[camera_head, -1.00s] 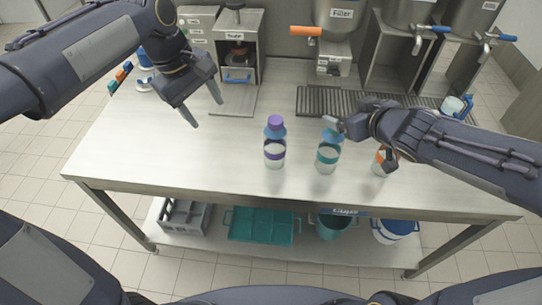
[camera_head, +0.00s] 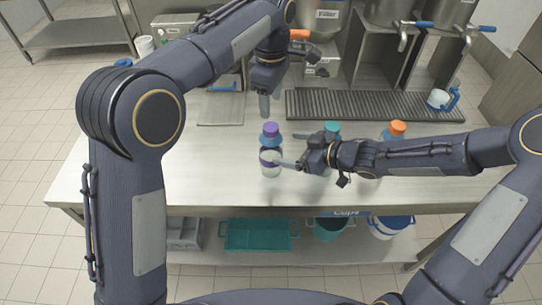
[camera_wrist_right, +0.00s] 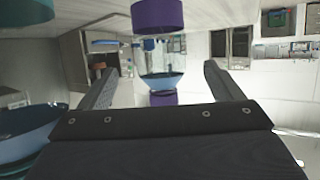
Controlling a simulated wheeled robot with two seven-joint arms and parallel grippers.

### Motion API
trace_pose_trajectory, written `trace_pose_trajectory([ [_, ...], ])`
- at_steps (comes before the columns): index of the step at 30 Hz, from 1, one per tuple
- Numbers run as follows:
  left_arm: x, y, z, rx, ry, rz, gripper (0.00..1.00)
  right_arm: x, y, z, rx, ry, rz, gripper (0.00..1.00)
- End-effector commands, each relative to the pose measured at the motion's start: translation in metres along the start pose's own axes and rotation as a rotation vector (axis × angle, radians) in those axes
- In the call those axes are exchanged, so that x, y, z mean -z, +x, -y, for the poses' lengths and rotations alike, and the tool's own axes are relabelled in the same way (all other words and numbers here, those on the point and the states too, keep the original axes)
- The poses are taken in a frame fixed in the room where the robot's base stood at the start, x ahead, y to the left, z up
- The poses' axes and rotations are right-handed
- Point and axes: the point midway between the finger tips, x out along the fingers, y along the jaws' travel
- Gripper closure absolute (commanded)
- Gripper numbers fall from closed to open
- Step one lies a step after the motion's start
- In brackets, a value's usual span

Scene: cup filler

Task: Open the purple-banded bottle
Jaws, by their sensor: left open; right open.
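The purple-banded bottle (camera_head: 271,168) stands upright on the table, with its purple cap (camera_head: 270,129) on. My right gripper (camera_head: 287,149) is open at the bottle's right side, its fingers pointing at it. In the right wrist view the bottle (camera_wrist_right: 160,62) appears upside down between the two open fingers, its purple cap (camera_wrist_right: 163,98) low in the picture. I cannot tell whether the fingers touch the bottle. My left gripper (camera_head: 292,90) is open and empty, above and behind the bottle, with one finger pointing down.
A teal-capped bottle (camera_head: 332,128) stands right of it, partly hidden by my right gripper. An orange-capped bottle (camera_head: 397,129) is farther right, behind my right arm. A drain grate (camera_head: 370,105) and a mug (camera_head: 440,99) lie behind.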

Motion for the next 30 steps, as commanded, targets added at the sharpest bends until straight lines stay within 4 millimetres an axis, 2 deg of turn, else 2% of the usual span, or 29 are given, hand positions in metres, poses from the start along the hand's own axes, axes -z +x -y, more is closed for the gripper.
trace_pose_trajectory([
  [1, 0.0, 0.0, 0.0, 0.0, 0.0, 0.0, 0.44, 0.003, 0.013, 0.002, 0.006, 0.0, -0.003, 0.14],
  [6, 0.0, 0.0, 0.0, 0.0, 0.0, 0.0, 0.44, 0.003, 0.044, 0.001, 0.004, -0.001, -0.002, 0.14],
  [12, 0.0, 0.0, 0.0, 0.0, 0.001, 0.0, 0.44, 0.003, 0.066, 0.0, 0.002, -0.002, -0.001, 0.14],
  [24, 0.0, 0.0, 0.0, 0.0, 0.001, 0.0, 0.44, 0.003, 0.073, 0.0, -0.001, -0.003, 0.0, 0.14],
  [30, 0.0, 0.0, 0.0, 0.0, 0.001, 0.0, 0.44, 0.003, 0.073, 0.0, 0.0, -0.003, 0.0, 0.39],
])
